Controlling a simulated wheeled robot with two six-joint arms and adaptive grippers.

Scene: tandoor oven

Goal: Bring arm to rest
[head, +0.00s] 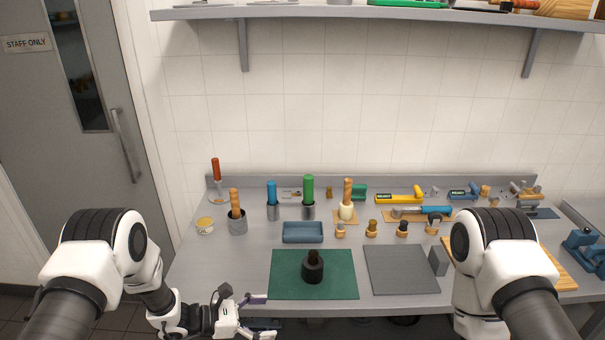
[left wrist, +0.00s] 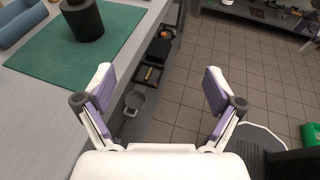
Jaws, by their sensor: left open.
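My left gripper (head: 248,305) is low at the front left of the workbench, just off its front edge, near the left corner of the green mat. In the left wrist view the left gripper (left wrist: 160,95) has its two purple-padded fingers wide apart with nothing between them. My left arm (head: 155,280) comes in from the left and hangs down. My right arm (head: 490,260) shows at the right, bent downward in front of the bench. The right gripper is out of view.
A green mat (head: 285,285) bears a dark cylindrical holder (head: 313,270). A grey board (head: 400,270) lies to its right. A blue tray (head: 303,232) and several handled tools stand behind. Below the bench edge, a pot (left wrist: 135,102) sits on a lower shelf. Open tiled floor (left wrist: 250,70) lies beside the bench.

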